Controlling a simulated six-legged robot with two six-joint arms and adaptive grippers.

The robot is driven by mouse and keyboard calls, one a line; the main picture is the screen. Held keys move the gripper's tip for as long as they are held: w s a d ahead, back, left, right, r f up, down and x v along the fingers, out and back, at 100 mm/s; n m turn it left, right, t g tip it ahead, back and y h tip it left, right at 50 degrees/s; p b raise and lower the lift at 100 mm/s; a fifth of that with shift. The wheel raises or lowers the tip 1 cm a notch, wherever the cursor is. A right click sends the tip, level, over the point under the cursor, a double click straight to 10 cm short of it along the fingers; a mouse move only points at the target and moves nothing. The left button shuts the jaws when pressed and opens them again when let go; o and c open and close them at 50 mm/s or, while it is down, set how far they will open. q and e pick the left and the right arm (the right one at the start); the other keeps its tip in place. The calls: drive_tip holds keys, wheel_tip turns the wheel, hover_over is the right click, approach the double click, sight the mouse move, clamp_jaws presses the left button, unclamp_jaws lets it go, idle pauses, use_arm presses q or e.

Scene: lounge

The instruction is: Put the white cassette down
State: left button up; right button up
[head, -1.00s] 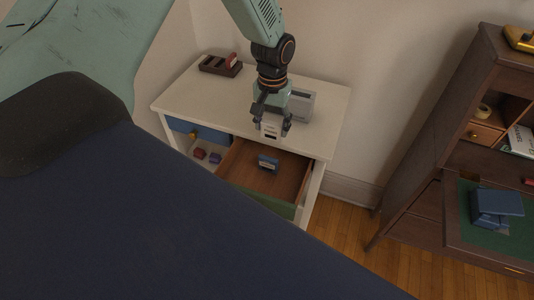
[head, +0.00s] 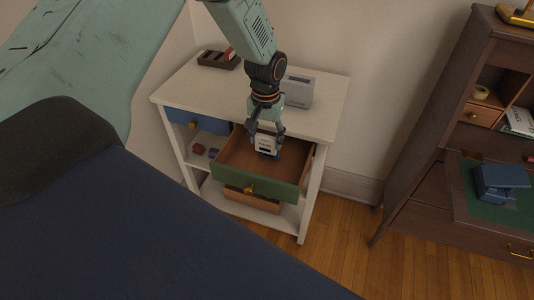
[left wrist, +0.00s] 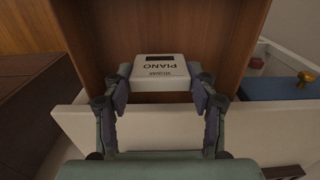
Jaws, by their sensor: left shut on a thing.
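The white cassette (head: 265,142) is held between the fingers of my left gripper (head: 265,132). In the left wrist view the cassette (left wrist: 160,72) shows a dark slot and the upside-down word PIANO, with a finger on each side. My left gripper (left wrist: 160,92) is shut on it, over the open wooden drawer (head: 232,158) with a green front. I cannot tell if the cassette touches the drawer floor. My right gripper is not in view.
The white cabinet top (head: 188,85) holds a grey box (head: 298,91) and a dark rack (head: 218,60). A blue drawer (head: 197,127) is left of the open one, above small red and blue items. A brown desk (head: 430,215) stands right. The drawer's left part is clear.

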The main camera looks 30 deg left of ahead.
sight(266, 152)
use_arm(q)
drive_tip(key=shift+w+a+f, duration=0.1)
drive_tip(key=shift+a+f, duration=0.05)
drive_tip(key=shift+f, duration=0.4)
drive_tip(key=shift+w+a+f, duration=0.1)
drive_tip(key=shift+a+f, duration=0.05)
drive_tip(key=shift+f, duration=0.4)
drive_tip(key=f, duration=0.1)
drive_tip(key=f+b, duration=0.1)
drive_tip(key=f, duration=0.1)
drive_tip(key=shift+s+d+f, duration=0.1)
drive_tip(key=shift+s+d, duration=0.1)
drive_tip(key=shift+d, duration=0.15)
drive_tip(key=shift+w+a+f, duration=0.15)
drive_tip(key=shift+a+f, duration=0.05)
drive_tip(key=shift+a, duration=0.05)
drive_tip(key=shift+d, duration=0.2)
drive_tip(key=o, duration=1.2)
drive_tip(key=shift+a+f, duration=0.15)
drive_tip(key=shift+f, duration=0.05)
drive_tip(key=shift+r, duration=0.15)
drive_tip(key=shift+r, duration=0.15)
